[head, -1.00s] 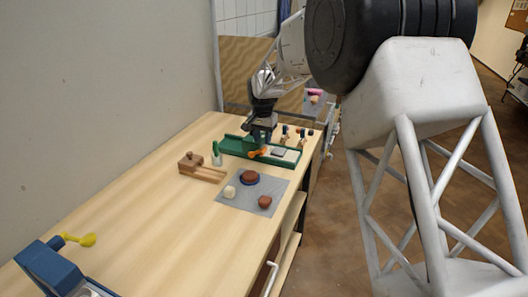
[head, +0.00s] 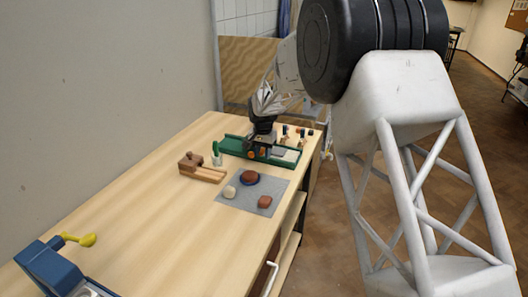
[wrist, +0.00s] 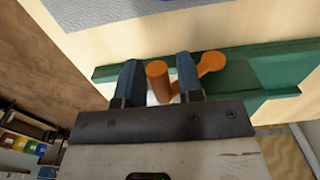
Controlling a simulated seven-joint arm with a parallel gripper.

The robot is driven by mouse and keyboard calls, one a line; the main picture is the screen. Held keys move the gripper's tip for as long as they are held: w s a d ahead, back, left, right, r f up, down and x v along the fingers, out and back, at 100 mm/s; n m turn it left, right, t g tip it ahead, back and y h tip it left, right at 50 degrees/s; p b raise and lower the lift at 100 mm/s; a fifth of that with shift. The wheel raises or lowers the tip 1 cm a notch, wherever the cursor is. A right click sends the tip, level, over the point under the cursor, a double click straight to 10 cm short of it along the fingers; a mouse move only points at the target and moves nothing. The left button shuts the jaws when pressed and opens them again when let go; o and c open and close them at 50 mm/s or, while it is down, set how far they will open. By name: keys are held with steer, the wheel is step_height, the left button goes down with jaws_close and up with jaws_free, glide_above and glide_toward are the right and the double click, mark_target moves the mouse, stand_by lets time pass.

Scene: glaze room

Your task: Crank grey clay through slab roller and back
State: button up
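The green slab roller (head: 232,149) lies across the far part of the workbench. Its orange crank (wrist: 212,62) shows in the wrist view, with an upright orange knob (wrist: 158,82) at its end. My gripper (wrist: 158,72) is open, one dark finger on each side of the knob, with narrow gaps visible. In the head view my gripper (head: 262,142) is down at the roller and hides part of the crank. A pale patch shows behind the knob between the fingers. I cannot clearly tell the grey clay from the roller's pale bed.
A blue machine (head: 52,268) with a yellow handle is at near left. Small items stand behind the roller.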

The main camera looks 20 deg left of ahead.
steer(key=shift+a, duration=0.1)
stand_by(0.4)
steer(key=shift+a+r, duration=0.45)
steer(key=shift+a, duration=0.25)
steer(key=shift+a+r, duration=0.45)
steer(key=shift+a, duration=0.2)
steer(key=shift+a+r, duration=0.1)
steer(key=shift+a, duration=0.05)
steer(key=shift+a+r, duration=0.25)
steer(key=shift+a, duration=0.35)
steer(key=shift+a+r, duration=0.25)
steer(key=shift+a, duration=0.4)
steer(key=shift+a+f, duration=0.1)
steer(key=shift+a, duration=1.2)
